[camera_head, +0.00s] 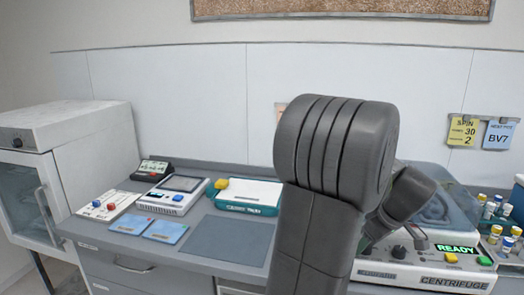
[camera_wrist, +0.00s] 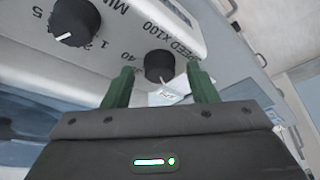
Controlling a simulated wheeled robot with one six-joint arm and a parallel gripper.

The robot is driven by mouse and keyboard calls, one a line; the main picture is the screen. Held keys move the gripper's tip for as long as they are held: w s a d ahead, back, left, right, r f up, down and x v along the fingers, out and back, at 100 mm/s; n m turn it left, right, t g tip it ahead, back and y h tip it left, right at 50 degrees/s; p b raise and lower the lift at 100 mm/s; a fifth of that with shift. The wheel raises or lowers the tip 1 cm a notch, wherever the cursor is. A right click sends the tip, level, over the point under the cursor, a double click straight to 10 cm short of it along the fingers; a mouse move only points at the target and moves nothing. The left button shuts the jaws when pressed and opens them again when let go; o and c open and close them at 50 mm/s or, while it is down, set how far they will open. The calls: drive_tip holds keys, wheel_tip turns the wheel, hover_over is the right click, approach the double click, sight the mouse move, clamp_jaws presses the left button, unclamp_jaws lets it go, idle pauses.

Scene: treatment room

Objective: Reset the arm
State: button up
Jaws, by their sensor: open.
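My arm stands large in the middle of the head view, in front of the centrifuge (camera_head: 425,279). My gripper is hidden behind it there or cannot be made out. In the wrist view my gripper (camera_wrist: 160,86) has its two green fingers apart, with nothing held between them. The fingers are close to the centrifuge's front panel. A dark speed knob (camera_wrist: 158,66) appears between and just beyond the fingertips. Another dark knob (camera_wrist: 75,22) with numbers around it is at the upper left. I cannot tell whether the fingers touch the panel.
The centrifuge display (camera_head: 457,248) reads READY. Several capped tubes (camera_head: 497,215) stand at its right. A teal-edged tray (camera_head: 247,195), a device with a screen (camera_head: 173,193), blue cards (camera_head: 165,231) and a grey mat (camera_head: 228,241) lie on the counter. A white cabinet (camera_head: 70,150) stands left.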

drive_tip(key=shift+r, duration=0.1)
drive_tip(key=v, duration=1.3)
drive_tip(key=x, duration=1.3)
drive_tip(key=shift+m, duration=0.4)
drive_tip(key=shift+s+a+m+t+h+p, duration=0.15)
drive_tip(key=shift+m+t+h+p, duration=0.15)
drive_tip(key=shift+m+h+p, duration=0.35)
drive_tip(key=m+h+p, duration=0.1)
drive_tip(key=m, duration=0.3)
drive_tip(key=shift+a+m+h+p, duration=0.1)
drive_tip(key=shift+m+h+p, duration=0.5)
drive_tip(key=shift+m, duration=1.25)
drive_tip(key=shift+w+a+m+g+h+b, duration=0.1)
drive_tip(key=shift+m+g+h+b, duration=0.35)
drive_tip(key=shift+m, duration=1.1)
drive_tip(key=shift+w+a+m+g+h+b, duration=0.1)
drive_tip(key=shift+m+g+h+b, duration=0.35)
drive_tip(key=shift+m, duration=1.1)
drive_tip(key=shift+m+g+h, duration=0.5)
drive_tip(key=shift+m+h, duration=0.15)
drive_tip(key=shift+m, duration=1.55)
